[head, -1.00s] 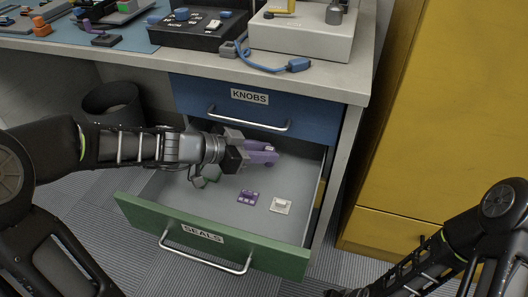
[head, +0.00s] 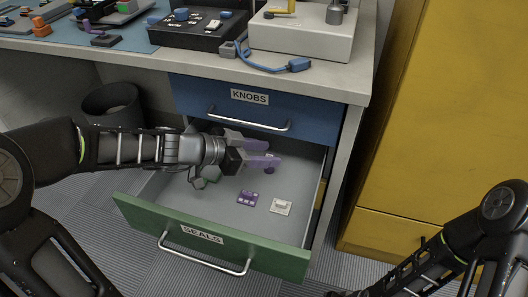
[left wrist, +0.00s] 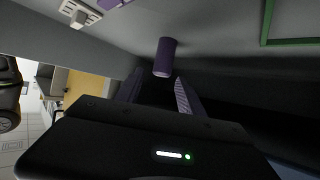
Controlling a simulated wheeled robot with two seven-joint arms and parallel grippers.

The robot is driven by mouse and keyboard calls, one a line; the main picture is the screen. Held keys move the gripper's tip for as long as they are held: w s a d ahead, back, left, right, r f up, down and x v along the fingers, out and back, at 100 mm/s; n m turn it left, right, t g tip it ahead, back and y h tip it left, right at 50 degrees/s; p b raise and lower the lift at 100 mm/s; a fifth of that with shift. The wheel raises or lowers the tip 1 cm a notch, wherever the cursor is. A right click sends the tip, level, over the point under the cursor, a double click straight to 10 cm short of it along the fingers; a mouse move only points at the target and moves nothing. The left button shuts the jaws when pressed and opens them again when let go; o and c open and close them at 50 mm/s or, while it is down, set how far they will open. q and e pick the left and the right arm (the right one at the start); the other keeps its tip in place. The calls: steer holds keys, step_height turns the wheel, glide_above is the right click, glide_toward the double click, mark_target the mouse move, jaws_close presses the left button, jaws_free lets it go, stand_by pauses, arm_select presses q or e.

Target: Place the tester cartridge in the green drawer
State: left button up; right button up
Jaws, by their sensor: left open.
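The green drawer (head: 150,216), labelled SEALS, is pulled open below the blue drawer. My left gripper (head: 272,153) is open, with its purple fingers inside the drawer space. A small dark purple piece (head: 270,170), which looks like the tester cartridge, shows just below the fingers, partly hidden. In the left wrist view a purple cylinder (left wrist: 166,57), seemingly the same piece, stands just beyond the open fingertips (left wrist: 160,92), apart from them. My right arm is at the lower right; its fingers are out of the picture.
The blue KNOBS drawer (head: 310,122) is shut just above my gripper. A yellow cabinet (head: 450,120) stands at right.

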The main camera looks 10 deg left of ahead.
arm_select(q)
steer(key=shift+r+p, duration=0.35)
steer(key=shift+s+a+r+p, duration=0.15)
steer(key=shift+a+r+p, duration=0.15)
steer(key=shift+r+p, duration=0.4)
steer(key=p+v, duration=0.2)
steer(key=v, duration=0.9)
steer(key=shift+s+f, duration=0.2)
steer(key=shift+f, duration=0.1)
steer(key=shift+c, duration=0.3)
